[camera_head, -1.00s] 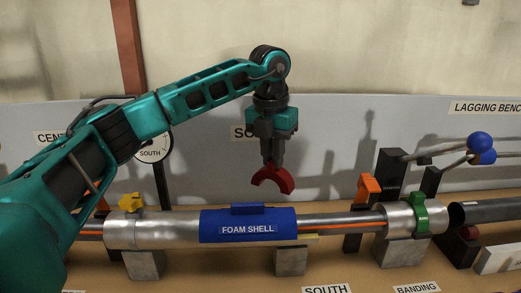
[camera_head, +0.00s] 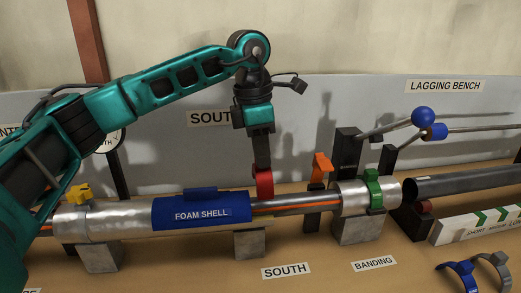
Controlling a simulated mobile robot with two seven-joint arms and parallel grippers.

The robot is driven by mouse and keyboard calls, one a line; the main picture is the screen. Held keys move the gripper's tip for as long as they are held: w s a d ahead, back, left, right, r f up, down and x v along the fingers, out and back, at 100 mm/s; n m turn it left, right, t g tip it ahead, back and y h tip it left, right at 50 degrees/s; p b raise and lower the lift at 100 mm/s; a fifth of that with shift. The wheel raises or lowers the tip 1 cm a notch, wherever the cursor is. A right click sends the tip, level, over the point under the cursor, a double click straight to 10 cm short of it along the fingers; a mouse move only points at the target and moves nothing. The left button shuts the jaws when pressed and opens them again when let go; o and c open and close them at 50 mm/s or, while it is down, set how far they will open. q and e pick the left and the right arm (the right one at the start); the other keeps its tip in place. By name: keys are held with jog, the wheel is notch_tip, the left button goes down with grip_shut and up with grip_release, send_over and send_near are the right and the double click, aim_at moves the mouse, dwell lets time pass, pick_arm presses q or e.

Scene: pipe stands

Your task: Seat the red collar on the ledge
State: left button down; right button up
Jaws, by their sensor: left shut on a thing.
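The red collar (camera_head: 264,182) is in my left gripper (camera_head: 262,166), which is shut on it. The collar is now seen nearly edge-on, just above or against the bare pipe (camera_head: 300,204) at the right end of the blue foam shell (camera_head: 200,210). I cannot tell whether it touches the pipe. A grey block (camera_head: 250,242) stands under the pipe there. No ledge can be clearly made out. My right gripper is out of view.
Yellow (camera_head: 79,193), orange (camera_head: 320,166) and green (camera_head: 372,188) clamp-like pieces stand along the pipe. Blue-ended rods (camera_head: 423,117) reach out at the back right. Blue (camera_head: 457,275) and grey (camera_head: 496,268) open rings lie at the front right.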

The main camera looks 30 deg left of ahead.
aim_at(261, 171)
pick_arm(q)
notch_tip(261, 171, down, 2)
jog(key=shift+b, duration=0.55)
notch_tip(261, 171, down, 2)
jog(key=shift+f+b, duration=0.25)
jog(key=shift+b, duration=0.55)
jog(key=shift+f, duration=0.4)
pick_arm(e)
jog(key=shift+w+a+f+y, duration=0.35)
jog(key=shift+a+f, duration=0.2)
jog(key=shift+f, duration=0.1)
pick_arm(q)
jog(key=shift+f+b, duration=0.35)
jog(key=shift+b, duration=0.05)
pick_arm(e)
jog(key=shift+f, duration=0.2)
pick_arm(q)
jog(key=c, duration=1)
grip_release()
